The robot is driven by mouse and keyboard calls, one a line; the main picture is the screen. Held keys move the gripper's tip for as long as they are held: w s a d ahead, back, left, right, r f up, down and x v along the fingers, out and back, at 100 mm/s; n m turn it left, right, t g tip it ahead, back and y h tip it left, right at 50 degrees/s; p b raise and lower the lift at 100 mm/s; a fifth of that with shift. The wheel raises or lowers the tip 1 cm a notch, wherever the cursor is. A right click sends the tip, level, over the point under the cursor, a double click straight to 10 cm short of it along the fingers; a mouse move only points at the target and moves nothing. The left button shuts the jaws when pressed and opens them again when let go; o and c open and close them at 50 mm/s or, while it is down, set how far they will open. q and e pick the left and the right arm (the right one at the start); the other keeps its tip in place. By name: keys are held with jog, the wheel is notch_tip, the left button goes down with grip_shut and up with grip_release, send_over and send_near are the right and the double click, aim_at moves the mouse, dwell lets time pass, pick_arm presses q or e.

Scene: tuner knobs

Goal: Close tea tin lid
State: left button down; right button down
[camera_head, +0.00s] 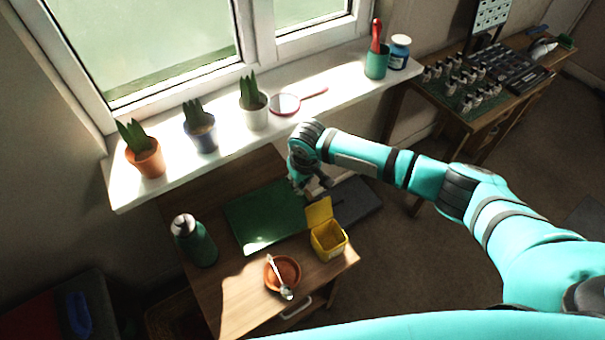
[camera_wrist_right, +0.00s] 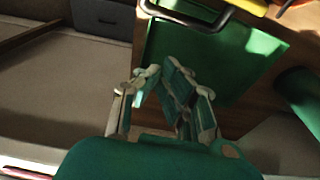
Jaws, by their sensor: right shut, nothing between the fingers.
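The tea tin (camera_head: 328,241) is a yellow square box on the small wooden table. Its yellow lid (camera_head: 318,212) stands open, tilted up at the far side of the box. My right gripper (camera_head: 318,187) is shut and empty, just beyond the raised lid and apart from it, as far as I can tell. In the right wrist view the closed fingers (camera_wrist_right: 160,72) point toward the green mat, and a bit of yellow (camera_wrist_right: 252,5), likely the tin, shows at the top edge. My left gripper is out of view.
On the table are a green mat (camera_head: 262,220), a green bottle (camera_head: 196,245) and a terracotta dish (camera_head: 285,270) with a spoon close to the tin. A dark grey slab (camera_head: 355,198) lies right of the mat. Potted plants line the windowsill (camera_head: 225,145) behind.

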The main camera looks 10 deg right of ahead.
aim_at(316, 209)
jog(key=s, duration=0.1)
jog(key=s+p, duration=0.1)
jog(key=s+d+p, duration=0.1)
jog(key=shift+s+r, duration=0.1)
jog(key=shift+r, duration=0.3)
